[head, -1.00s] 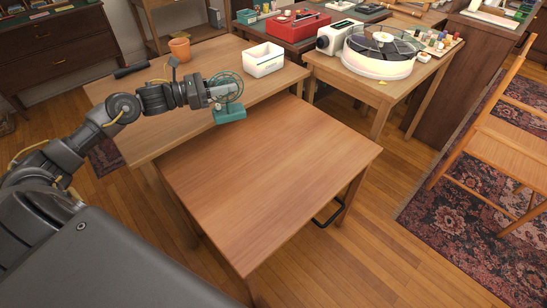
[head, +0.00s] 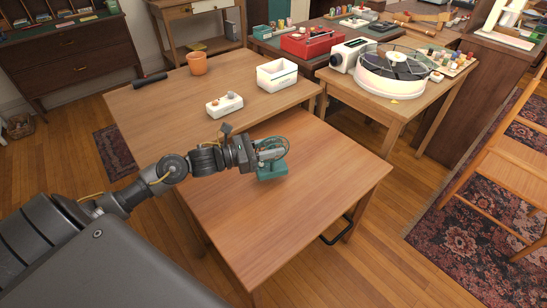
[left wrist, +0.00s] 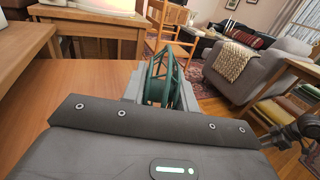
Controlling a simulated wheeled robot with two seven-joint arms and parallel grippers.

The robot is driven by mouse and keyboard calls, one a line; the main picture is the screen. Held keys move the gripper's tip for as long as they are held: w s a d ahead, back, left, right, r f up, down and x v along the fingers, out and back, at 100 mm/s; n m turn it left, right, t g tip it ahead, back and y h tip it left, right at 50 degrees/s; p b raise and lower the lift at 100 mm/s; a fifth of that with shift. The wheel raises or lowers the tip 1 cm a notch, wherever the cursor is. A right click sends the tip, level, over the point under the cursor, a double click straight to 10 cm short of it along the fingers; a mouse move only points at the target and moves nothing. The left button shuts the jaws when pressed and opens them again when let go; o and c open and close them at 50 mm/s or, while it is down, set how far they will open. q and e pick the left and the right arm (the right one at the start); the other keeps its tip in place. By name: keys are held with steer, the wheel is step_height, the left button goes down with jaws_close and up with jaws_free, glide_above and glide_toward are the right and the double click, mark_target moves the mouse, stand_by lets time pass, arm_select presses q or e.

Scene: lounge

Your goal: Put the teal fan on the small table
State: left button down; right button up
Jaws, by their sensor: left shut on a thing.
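The teal fan (head: 272,171) is at the end of my left arm, over the small table (head: 300,212) near its back-left part. My left gripper (head: 262,154) is shut on the fan, around its round cage. The fan is upright, with its teal base low over the tabletop; I cannot tell whether the base touches the wood. In the left wrist view the teal fan cage (left wrist: 160,84) shows between the fingers, and its base is hidden. My right gripper is not in view.
The larger table (head: 150,105) behind holds a terracotta pot (head: 197,64), a white box (head: 277,74), a white device with knobs (head: 224,104) and a black object (head: 150,79). The small table's front and right are clear.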

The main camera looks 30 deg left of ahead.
arm_select(q)
steer(key=shift+s+d+f, duration=0.1)
steer(key=shift+d+f, duration=0.05)
steer(key=shift+f, duration=0.8)
steer(key=shift+d+f, duration=0.15)
steer(key=shift+f, duration=0.75)
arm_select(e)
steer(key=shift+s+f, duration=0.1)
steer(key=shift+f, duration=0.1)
arm_select(q)
steer(key=shift+f, duration=0.1)
steer(key=c, duration=1.1)
jaws_free()
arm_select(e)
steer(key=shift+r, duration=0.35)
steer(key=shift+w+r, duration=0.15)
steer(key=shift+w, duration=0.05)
arm_select(q)
steer(key=shift+v, duration=1.05)
steer(key=v, duration=1)
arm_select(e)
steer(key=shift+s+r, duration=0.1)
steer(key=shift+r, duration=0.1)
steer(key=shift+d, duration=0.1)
